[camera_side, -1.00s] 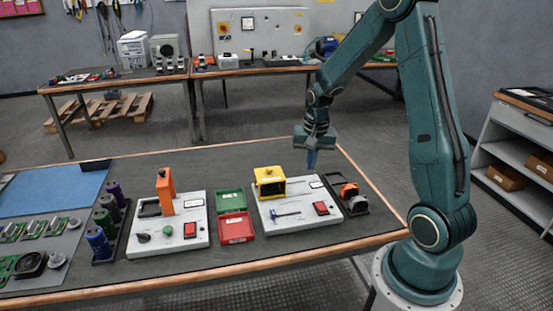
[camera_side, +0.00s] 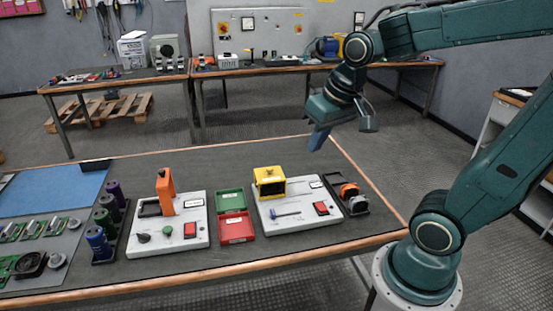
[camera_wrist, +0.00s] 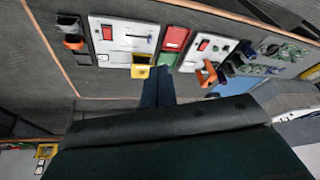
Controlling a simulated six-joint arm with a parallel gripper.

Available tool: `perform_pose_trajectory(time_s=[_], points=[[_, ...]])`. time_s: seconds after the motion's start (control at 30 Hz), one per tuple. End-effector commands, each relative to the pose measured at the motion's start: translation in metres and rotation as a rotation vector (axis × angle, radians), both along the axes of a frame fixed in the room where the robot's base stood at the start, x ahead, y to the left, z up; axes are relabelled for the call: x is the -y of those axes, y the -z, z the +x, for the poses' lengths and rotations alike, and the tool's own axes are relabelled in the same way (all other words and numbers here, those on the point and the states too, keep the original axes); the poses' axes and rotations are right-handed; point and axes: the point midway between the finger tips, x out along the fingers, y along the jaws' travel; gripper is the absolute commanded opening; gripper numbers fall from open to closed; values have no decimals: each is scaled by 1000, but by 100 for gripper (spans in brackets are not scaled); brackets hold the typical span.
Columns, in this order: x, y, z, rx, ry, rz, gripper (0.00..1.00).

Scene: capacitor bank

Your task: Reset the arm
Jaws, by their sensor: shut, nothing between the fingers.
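My gripper (camera_side: 319,138) is up in the air beyond the back right part of the bench, tilted, with its blue fingers together and empty. In the wrist view my gripper's fingers (camera_wrist: 158,86) point toward the bench from a distance. It touches nothing. The arm is raised and folded back to the right.
The bench (camera_side: 180,168) holds a white panel with a yellow block (camera_side: 269,181), a white panel with an orange lever (camera_side: 166,188), green and red bins (camera_side: 236,227), several capacitors (camera_side: 98,243) and a blue mat (camera_side: 60,190). The air around my gripper is free.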

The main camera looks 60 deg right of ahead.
Motion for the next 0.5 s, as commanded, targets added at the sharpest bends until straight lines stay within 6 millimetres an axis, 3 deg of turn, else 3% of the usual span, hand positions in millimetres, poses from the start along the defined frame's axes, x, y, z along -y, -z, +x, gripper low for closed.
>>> perform_pose_trajectory(time_s=[0.2,0.5], points=[[-26,-15,-35,58,-152,-36,0],[-44,-21,-70,112,-300,-71,0]])
